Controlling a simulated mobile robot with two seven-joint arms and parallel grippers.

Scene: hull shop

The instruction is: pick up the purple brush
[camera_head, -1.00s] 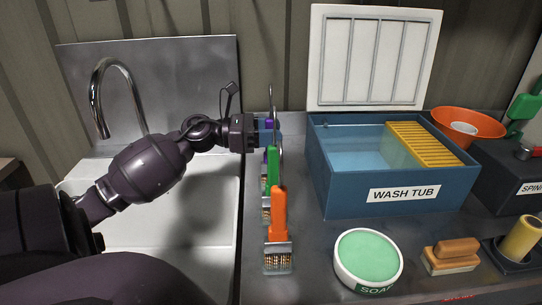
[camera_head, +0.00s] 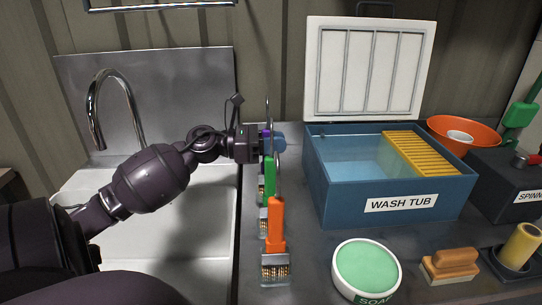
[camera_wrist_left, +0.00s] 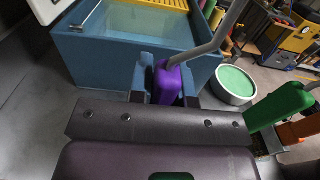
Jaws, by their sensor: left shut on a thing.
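The purple brush (camera_wrist_left: 168,82) is between the blue fingers of my left gripper (camera_head: 270,142), which is shut on its handle. In the head view only a small purple part shows at the fingers; the rest is hidden behind the gripper and the green brush. In the left wrist view the purple handle stands upright with a metal hook at its top. My right gripper is out of view.
A blue wash tub (camera_head: 345,200) with an open white lid (camera_head: 365,70) stands right of the brushes. A soap dish (camera_head: 367,270), a small wooden brush (camera_head: 450,264) and an orange bowl (camera_head: 463,128) sit on the counter. The sink (camera_head: 150,215) lies to the left.

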